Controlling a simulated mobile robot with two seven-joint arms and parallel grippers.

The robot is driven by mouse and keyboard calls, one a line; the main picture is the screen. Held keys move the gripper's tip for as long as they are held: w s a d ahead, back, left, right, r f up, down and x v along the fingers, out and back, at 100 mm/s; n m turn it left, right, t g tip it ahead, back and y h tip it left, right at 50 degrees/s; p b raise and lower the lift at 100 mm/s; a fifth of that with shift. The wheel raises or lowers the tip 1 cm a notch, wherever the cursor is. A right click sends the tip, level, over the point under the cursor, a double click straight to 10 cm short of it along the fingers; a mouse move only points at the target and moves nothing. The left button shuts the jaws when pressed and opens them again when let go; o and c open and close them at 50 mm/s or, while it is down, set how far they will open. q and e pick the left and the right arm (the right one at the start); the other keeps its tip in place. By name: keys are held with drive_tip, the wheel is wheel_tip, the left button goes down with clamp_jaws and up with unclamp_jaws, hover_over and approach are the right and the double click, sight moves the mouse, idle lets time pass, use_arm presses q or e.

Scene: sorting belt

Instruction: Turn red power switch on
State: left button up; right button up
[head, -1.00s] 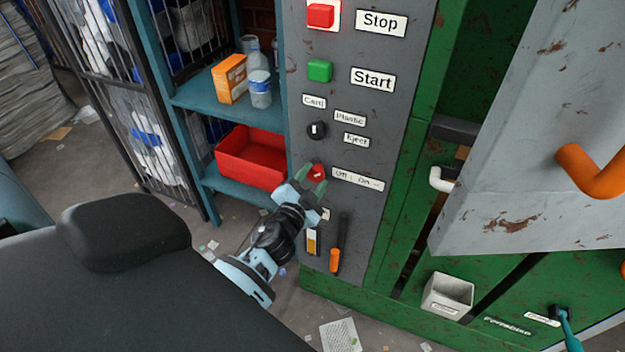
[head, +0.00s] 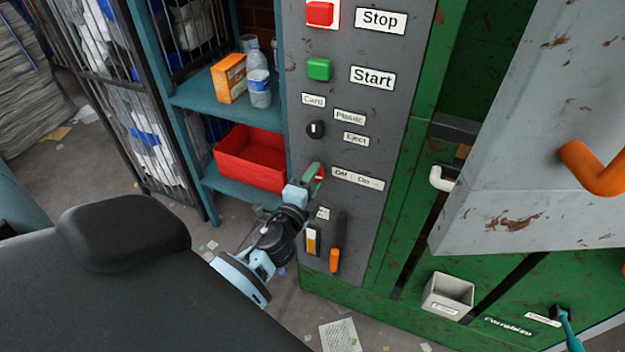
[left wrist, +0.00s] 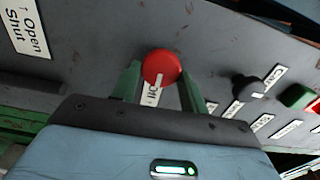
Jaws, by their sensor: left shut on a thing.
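The red power switch (left wrist: 161,68) is a round knob with a white pointer mark, on the grey control panel (head: 345,150). In the head view the red switch (head: 320,172) is partly covered by my left gripper (head: 312,176). An "Off : On" label (head: 357,179) is beside it. In the left wrist view the green fingers of my left gripper (left wrist: 160,84) stand on either side of the knob, shut on it. My right gripper is not in view.
Above the switch are a black selector knob (head: 316,129), a green Start button (head: 319,69) and a red Stop button (head: 320,13). Below is an orange-handled lever (head: 335,258). A shelf with a red bin (head: 252,158) stands left. A grey door with an orange handle (head: 596,170) hangs right.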

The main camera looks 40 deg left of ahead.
use_arm(q)
drive_tip(key=shift+m, duration=0.3)
drive_tip(key=o, duration=0.9)
drive_tip(key=shift+o, duration=0.2)
drive_tip(key=shift+s, duration=0.1)
drive_tip(key=v, duration=0.7)
drive_tip(key=shift+s+b, duration=0.35)
drive_tip(key=shift+b, duration=0.1)
drive_tip(key=shift+d, duration=0.1)
